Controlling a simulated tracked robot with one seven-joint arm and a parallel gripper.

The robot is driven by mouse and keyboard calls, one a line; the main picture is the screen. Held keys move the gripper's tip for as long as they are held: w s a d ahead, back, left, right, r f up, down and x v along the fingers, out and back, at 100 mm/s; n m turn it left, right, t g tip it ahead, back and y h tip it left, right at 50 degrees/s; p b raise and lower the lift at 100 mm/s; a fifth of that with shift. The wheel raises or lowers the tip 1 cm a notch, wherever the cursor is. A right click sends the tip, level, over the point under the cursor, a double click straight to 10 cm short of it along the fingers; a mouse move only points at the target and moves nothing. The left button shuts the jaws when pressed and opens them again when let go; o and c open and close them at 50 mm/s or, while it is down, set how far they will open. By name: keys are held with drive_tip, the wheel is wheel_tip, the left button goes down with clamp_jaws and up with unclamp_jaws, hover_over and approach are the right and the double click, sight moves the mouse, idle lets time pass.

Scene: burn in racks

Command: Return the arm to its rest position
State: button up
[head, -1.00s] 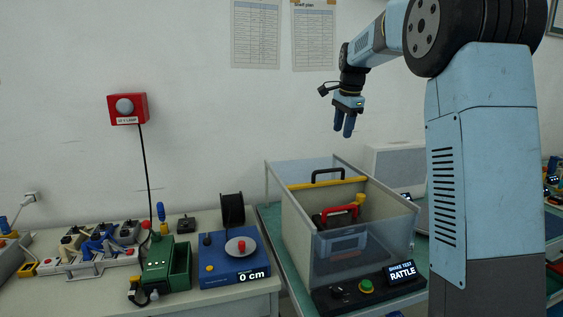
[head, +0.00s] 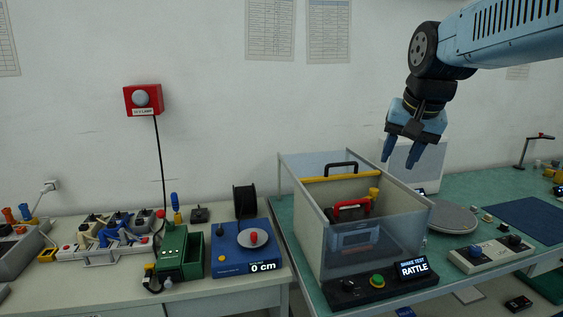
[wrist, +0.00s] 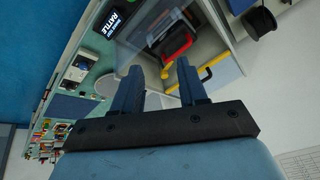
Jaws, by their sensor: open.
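My gripper (head: 402,154) hangs in the upper right of the head view, fingers pointing down and slightly left. It is open and empty, in the air above the right side of the clear-walled shake-test box (head: 408,228). In the wrist view my gripper (wrist: 158,80) shows two separated blue fingers with nothing between them. My arm (head: 500,35) reaches in from the upper right edge of the head view.
The box holds a red-handled item (head: 351,209) and has a yellow bar (head: 343,179) and a black handle on top. A RATTLE display (head: 413,268) stands in front. A blue reel unit (head: 232,262) and a green device (head: 180,255) are left. Open air surrounds my gripper.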

drive_tip(key=s+f+n, duration=0.4)
drive_tip(key=s+f, duration=0.3)
drive_tip(key=s, duration=0.5)
drive_tip(key=shift+f+t, duration=0.2)
drive_tip(key=shift+t, duration=0.2)
drive_tip(key=shift+a, duration=0.1)
idle(1.1)
